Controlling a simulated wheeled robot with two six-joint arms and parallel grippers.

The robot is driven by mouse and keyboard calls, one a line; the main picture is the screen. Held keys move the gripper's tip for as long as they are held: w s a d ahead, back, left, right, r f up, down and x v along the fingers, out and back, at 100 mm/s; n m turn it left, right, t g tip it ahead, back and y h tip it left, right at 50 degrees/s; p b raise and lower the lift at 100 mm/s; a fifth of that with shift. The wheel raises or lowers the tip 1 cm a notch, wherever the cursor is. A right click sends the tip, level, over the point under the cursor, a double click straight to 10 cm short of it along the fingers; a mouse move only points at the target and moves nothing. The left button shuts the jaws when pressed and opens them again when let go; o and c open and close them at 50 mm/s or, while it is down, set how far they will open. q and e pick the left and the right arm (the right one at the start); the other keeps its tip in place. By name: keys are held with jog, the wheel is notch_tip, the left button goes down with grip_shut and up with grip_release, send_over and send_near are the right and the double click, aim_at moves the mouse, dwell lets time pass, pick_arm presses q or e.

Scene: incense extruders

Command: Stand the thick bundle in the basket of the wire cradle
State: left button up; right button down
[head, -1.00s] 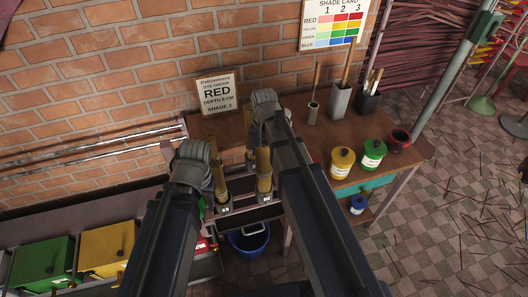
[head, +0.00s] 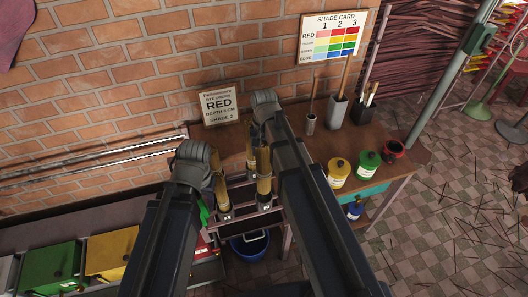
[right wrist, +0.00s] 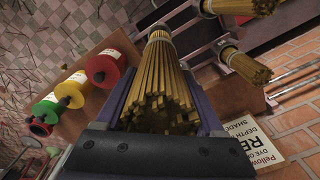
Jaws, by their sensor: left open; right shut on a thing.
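In the right wrist view my right gripper (right wrist: 163,85) is shut on a thick bundle (right wrist: 158,100) of tan sticks, its tips fanned toward the camera. In the head view this looks like the bundle (head: 263,172) just left of my right forearm, its foot at a dark labelled holder. Whether it is clear of the holder I cannot tell. Two other bundles stand close by, one to the left (head: 222,190) and one nearer the wall (head: 250,152). My left gripper (head: 206,190) is open beside the left bundle, its fingers mostly hidden by my arm. I cannot make out the wire cradle.
A RED sign (head: 220,104) leans on the brick wall. A blue bucket (head: 250,247) sits below. Coloured bins (head: 50,267) are at left.

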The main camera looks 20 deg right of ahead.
jog(key=shift+r+p, duration=3.55)
jog(key=shift+r, duration=0.35)
jog(key=shift+f, duration=0.1)
